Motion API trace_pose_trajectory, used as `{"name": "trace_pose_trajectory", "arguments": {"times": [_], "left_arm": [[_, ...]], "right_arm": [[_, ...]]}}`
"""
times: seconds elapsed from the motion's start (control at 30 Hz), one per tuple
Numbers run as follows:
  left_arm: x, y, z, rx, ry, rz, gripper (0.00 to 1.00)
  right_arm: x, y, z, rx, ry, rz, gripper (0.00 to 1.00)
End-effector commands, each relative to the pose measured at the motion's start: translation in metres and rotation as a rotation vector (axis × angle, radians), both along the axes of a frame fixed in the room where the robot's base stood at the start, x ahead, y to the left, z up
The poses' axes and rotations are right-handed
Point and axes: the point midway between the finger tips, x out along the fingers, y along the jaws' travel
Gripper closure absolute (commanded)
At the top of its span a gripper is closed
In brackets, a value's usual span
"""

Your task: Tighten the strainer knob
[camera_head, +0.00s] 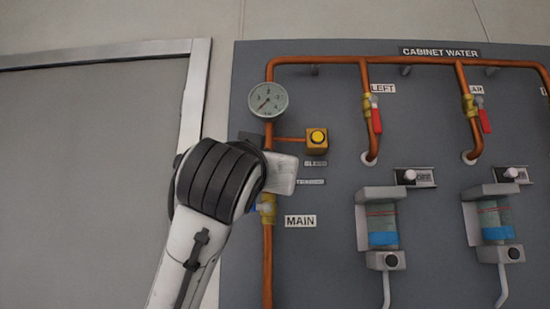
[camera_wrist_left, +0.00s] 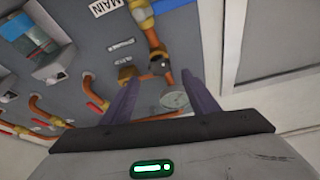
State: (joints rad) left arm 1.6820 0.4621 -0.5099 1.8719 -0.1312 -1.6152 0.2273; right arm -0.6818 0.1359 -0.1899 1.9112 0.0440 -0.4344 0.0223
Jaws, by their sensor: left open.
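The strainer knob (camera_wrist_left: 160,64) looks like a dark round cap on the copper main pipe (camera_head: 267,265), between the brass main valve (camera_wrist_left: 141,12) and the pressure gauge (camera_wrist_left: 174,99). In the head view my left arm hides the knob. My left gripper (camera_wrist_left: 163,88) is open, with its two purple fingers on either side of the pipe in the wrist view. The knob appears beyond the fingertips, roughly between them; I cannot tell the gap. In the head view the pale gripper body (camera_head: 281,174) covers the pipe above the MAIN label (camera_head: 300,221). My right gripper is not in view.
A yellow bleed button box (camera_head: 317,140) sits close right of my gripper. Red-handled valves (camera_head: 375,115) (camera_head: 484,115) and clear-blue filter cups (camera_head: 382,228) (camera_head: 496,222) are further right on the grey panel (camera_head: 332,275). A framed grey door (camera_head: 90,170) is at left.

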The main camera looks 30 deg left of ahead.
Motion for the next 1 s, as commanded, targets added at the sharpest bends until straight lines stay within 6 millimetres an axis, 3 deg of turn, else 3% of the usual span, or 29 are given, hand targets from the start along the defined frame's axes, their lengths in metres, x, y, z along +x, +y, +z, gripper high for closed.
{"name": "trace_pose_trajectory", "arguments": {"times": [0.13,0.4,0.83,1.0], "left_arm": [[0.025,0.014,0.014,-0.001,0.006,0.004,0.46],[0.059,0.03,0.028,0.0,0.005,0.003,0.46],[0.068,0.035,0.03,0.0,0.002,0.001,0.46],[0.068,0.035,0.03,0.0,0.002,0.001,0.74]], "right_arm": [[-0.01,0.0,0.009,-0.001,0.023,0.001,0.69],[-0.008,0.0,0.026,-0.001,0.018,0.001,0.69],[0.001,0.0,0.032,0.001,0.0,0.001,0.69],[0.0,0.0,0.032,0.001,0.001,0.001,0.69]]}}
